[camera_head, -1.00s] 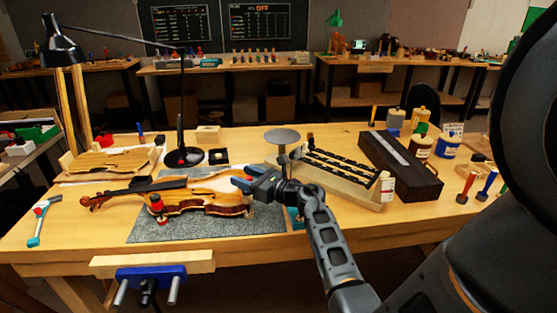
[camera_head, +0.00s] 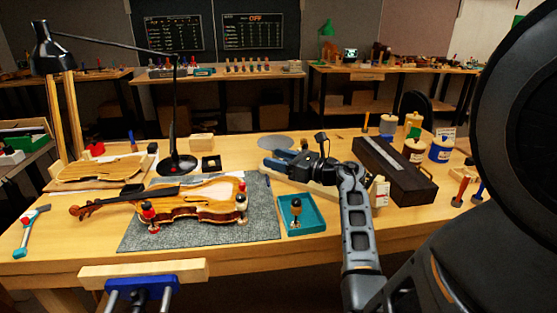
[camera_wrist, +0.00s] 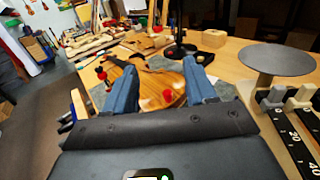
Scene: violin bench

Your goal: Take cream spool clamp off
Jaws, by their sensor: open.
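The violin (camera_head: 195,198) lies on a grey mat (camera_head: 262,222), its scroll to the left. A cream spool clamp (camera_head: 240,204) stands at the near right edge of its body, with a red-topped clamp (camera_head: 242,187) just behind it. Another red clamp (camera_head: 149,213) sits at the near left edge. My gripper (camera_head: 263,154) is open and empty, above the bench to the right of and behind the violin. In the wrist view, the open fingers (camera_wrist: 160,86) frame the violin (camera_wrist: 150,85) and a red clamp knob (camera_wrist: 167,96); I cannot pick out the cream clamp there.
A teal tray (camera_head: 318,222) holding a dark-topped clamp (camera_head: 296,206) sits right of the mat. A round grey disc (camera_head: 275,142) stands behind my gripper. A dark long box (camera_head: 398,172) and bottles (camera_head: 440,150) stand right. A black lamp (camera_head: 176,165) stands behind the violin.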

